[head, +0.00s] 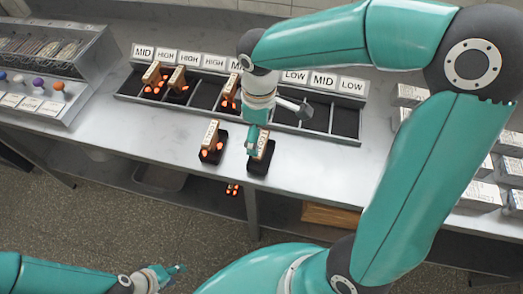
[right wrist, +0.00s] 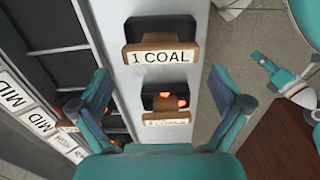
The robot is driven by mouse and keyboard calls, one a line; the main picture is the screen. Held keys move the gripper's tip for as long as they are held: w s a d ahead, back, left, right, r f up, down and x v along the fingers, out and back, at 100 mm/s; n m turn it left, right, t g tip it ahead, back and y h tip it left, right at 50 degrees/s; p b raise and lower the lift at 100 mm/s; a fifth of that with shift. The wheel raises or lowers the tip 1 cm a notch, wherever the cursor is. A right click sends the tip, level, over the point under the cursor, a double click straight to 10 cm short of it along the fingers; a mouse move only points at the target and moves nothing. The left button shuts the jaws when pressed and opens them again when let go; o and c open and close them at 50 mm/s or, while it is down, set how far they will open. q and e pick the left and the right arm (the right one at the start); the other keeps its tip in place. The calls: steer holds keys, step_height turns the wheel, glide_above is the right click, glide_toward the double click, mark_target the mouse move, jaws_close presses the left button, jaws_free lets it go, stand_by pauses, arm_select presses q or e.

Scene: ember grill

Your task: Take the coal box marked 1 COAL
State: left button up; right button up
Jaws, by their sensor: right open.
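The coal box marked 1 COAL (right wrist: 160,56) stands on the counter, its label readable in the right wrist view and its inside dark. In the head view it is the right one (head: 262,158) of two boxes before the tray, partly covered by a finger. My right gripper (right wrist: 161,88) is open and empty, fingers spread on either side of the space between the two boxes. In the head view the right gripper (head: 277,124) hangs just over the 1 COAL box; contact cannot be told. My left gripper (head: 172,275) is open and empty, low at the bottom left.
A second coal box (head: 211,150) with glowing embers stands close to the left. Behind is a divided tray (head: 318,130) with MID, HIGH and LOW labels and several ember boxes. A rack (head: 45,80) stands at the left; stacked white boxes (head: 478,190) are at the right.

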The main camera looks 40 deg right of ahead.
mark_target(261, 142)
steer(key=f, duration=0.3)
steer(key=shift+s+d+f, duration=0.15)
steer(key=shift+s+f, duration=0.1)
steer(key=shift+f, duration=0.05)
steer(key=shift+w+f, duration=0.1)
steer(key=shift+f, duration=0.3)
steer(key=c, duration=1.1)
steer(key=shift+r, duration=0.15)
